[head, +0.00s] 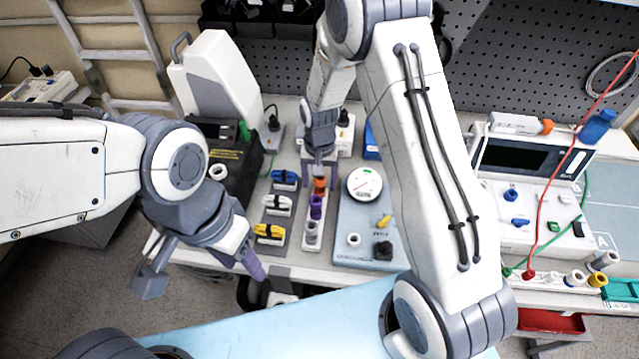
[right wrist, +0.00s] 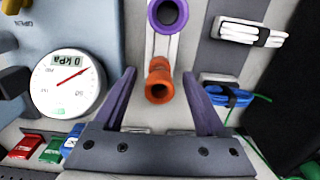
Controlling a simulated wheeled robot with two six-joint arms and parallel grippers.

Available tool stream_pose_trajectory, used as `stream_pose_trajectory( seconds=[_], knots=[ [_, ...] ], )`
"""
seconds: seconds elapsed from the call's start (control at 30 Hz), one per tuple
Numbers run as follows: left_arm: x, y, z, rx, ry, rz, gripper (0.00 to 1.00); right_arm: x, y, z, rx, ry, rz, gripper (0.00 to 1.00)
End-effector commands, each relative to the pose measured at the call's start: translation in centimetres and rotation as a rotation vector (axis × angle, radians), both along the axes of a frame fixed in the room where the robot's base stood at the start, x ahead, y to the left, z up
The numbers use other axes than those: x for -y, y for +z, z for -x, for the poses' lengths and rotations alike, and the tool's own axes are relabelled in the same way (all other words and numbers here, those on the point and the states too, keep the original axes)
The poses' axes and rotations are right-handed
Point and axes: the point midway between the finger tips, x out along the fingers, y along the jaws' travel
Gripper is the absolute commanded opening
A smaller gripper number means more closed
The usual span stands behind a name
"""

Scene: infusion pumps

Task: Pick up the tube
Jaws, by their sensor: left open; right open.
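An orange tube (head: 320,186) stands upright at the far end of a row in a narrow white rack (head: 314,246). A purple tube (head: 316,207) and a grey tube (head: 311,232) stand nearer in the same rack. My right gripper (head: 320,170) is open over the far end of the rack. In the right wrist view, the orange tube (right wrist: 158,82) shows between the two spread fingers (right wrist: 158,76), apart from both, with the purple tube (right wrist: 167,14) beyond them. My left gripper (head: 254,267) is open and empty at the table's front edge, left of the rack.
A pressure gauge (head: 364,184) on a blue-grey panel stands right of the rack. Blue, white and yellow cable bundles (head: 277,204) lie to its left. A white console (head: 533,170) with leads stands at the right, and a black device (head: 228,150) at the left.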

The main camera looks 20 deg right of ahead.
Motion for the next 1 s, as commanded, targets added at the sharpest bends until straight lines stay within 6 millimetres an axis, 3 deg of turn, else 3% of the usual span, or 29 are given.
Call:
stream_pose_trajectory(
  seconds=[0.13,0.4,0.47,0.6,1.0],
  knots=[
    [0.0,0.6,0.0,0.000,0.001,0.000,0.50,0.0,-1.6,0.1,-0.004,0.000,0.001,0.74],
    [0.0,0.6,0.0,0.000,0.000,0.000,0.50,0.0,-2.0,0.0,0.000,0.001,0.000,0.74],
    [0.0,0.6,0.0,0.000,0.000,0.000,0.50,0.0,-2.0,0.0,0.000,0.001,0.000,0.55],
    [0.0,0.6,0.0,0.000,0.000,0.000,0.50,0.0,-2.0,0.0,0.000,0.001,0.000,0.01],
    [0.0,0.4,0.0,0.000,0.000,0.000,0.50,0.0,-1.6,0.0,0.001,0.001,-0.001,0.00]
  ],
)
